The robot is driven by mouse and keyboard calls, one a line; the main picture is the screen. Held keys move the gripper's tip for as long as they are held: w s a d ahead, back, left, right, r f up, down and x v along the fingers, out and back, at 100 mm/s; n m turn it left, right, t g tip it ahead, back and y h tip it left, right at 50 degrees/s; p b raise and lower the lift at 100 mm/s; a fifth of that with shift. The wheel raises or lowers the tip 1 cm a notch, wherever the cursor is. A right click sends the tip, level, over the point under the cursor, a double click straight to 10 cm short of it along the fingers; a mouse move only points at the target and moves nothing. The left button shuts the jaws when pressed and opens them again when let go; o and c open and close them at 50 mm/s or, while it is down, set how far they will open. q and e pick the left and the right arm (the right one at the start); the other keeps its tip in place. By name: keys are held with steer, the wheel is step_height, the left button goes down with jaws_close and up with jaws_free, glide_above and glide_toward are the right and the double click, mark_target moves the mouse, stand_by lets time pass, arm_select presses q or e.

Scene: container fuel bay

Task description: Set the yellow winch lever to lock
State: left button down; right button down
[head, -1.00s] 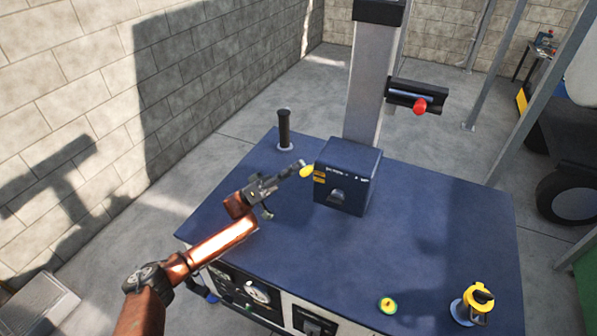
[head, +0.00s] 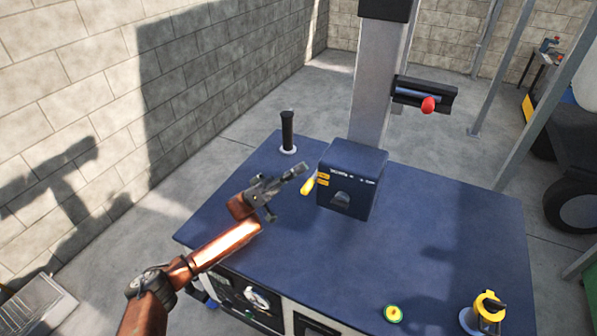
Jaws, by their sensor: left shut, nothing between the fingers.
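The yellow winch lever (head: 308,186) sticks out from the left side of the dark blue winch box (head: 347,185) at the foot of the grey post. Its tip points down and to the left. The box has small yellow and white labels on its front, too small to read. My left gripper (head: 303,169) is shut and empty, just to the upper left of the lever. I cannot tell whether it touches the lever. My right gripper is not in view.
The blue bench top (head: 440,230) is clear to the right of the box. A black upright handle (head: 288,131) stands behind my left gripper. A red knob (head: 428,105) is on the post's bracket.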

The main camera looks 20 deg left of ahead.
arm_select(q)
step_height(320, 180, up, 9)
steer(key=shift+r, duration=0.2)
stand_by(0.4)
